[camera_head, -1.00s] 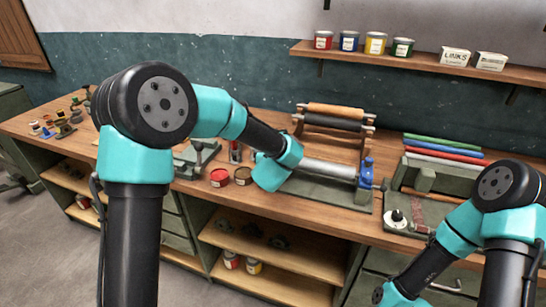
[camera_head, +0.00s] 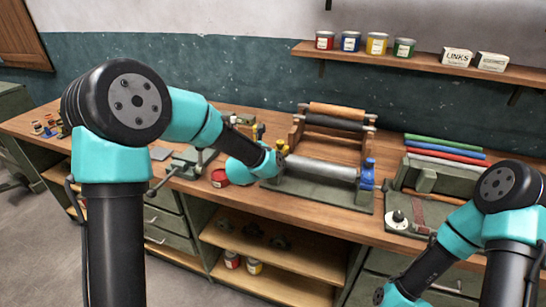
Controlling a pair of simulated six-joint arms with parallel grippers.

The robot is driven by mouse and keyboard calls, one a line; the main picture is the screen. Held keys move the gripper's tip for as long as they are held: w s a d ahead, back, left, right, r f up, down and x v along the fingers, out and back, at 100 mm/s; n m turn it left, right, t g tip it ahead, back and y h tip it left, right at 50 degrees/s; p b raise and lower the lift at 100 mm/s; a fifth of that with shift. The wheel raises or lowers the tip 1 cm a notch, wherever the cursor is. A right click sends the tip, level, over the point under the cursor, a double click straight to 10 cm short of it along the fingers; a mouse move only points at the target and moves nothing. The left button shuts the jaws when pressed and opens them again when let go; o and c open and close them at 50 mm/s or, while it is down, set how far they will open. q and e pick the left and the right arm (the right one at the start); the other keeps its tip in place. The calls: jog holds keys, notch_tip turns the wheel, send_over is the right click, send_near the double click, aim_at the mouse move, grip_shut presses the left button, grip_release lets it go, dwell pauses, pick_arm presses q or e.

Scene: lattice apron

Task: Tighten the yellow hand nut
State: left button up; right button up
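A small yellow piece (camera_head: 258,131) shows just behind my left arm's wrist, near the left end of the roller press (camera_head: 330,193). I cannot tell whether it is the yellow hand nut. The press has a grey metal roller (camera_head: 322,168) and a blue fitting (camera_head: 367,172) at its right end. My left arm reaches over the bench, and its wrist covers the press's left end. No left gripper fingers can be made out. My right arm is at the lower right, angled down to the picture's bottom edge, and its gripper is not visible.
A green vise-like tool (camera_head: 190,163) is further left. A shelf (camera_head: 420,61) with tins and boxes hangs above.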

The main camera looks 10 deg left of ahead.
dwell(0.5)
pick_arm(q)
jog(key=o, duration=0.9)
jog(key=shift+o, duration=0.2)
jog(key=shift+s, duration=0.1)
jog(key=v, duration=1.7)
jog(key=shift+a+r, duration=0.15)
jog(key=shift+r, duration=0.05)
